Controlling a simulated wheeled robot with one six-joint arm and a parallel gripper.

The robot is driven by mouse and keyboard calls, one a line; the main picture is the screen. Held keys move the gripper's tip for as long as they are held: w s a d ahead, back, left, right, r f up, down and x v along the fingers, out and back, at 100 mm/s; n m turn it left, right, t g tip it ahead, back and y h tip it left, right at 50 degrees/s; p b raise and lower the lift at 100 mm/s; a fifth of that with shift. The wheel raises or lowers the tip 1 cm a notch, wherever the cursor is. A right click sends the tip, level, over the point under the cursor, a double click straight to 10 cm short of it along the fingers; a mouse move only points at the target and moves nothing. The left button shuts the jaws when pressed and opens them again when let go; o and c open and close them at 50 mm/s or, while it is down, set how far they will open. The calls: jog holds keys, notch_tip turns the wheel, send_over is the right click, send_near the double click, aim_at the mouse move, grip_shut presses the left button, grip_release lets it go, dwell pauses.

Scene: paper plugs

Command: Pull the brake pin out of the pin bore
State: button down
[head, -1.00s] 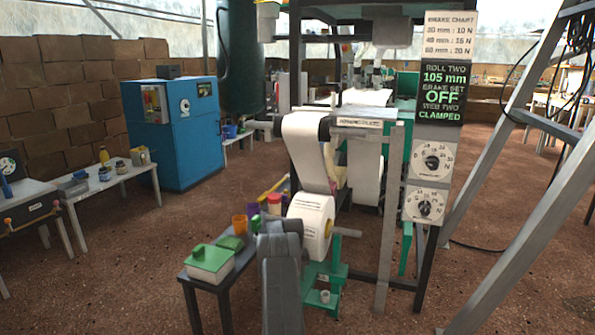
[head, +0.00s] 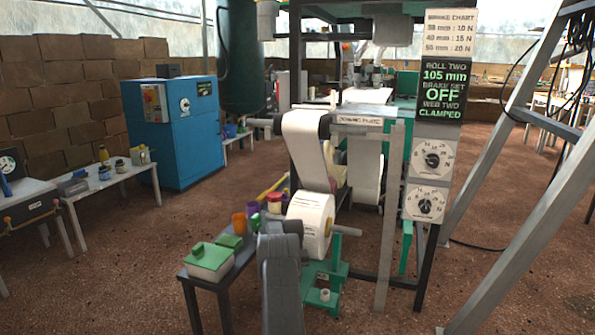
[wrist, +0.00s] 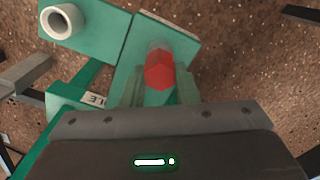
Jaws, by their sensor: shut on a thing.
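The brake pin (wrist: 160,72) shows in the wrist view as a red, faceted head with a paler grey part behind it. It is over a green plate (wrist: 178,30) of the stand. My gripper (wrist: 158,90) is shut on the pin, with a finger on each side of the red head. The pin bore is hidden behind the pin, and I cannot tell how deep the pin sits. A white open-topped ring or cup (wrist: 62,20) stands on the green base at upper left; it also shows in the head view (head: 324,296). In the head view my arm hides the gripper and pin.
A paper roll (head: 308,222) hangs on the machine just beyond my arm. A dark side table with a green-lidded box (head: 209,257) and cups stands to the left. A grey post (head: 390,220) and slanted metal legs are to the right. Brown floor is open at left.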

jog(key=c, duration=1.8)
grip_release()
jog(key=shift+c, duration=0.2)
grip_shut()
jog(key=shift+r, duration=0.85)
jog(key=shift+r+p, duration=0.75)
jog(key=shift+r, duration=0.65)
jog(key=shift+r, duration=0.1)
jog(key=shift+r+p, duration=0.8)
jog(key=shift+r, duration=0.6)
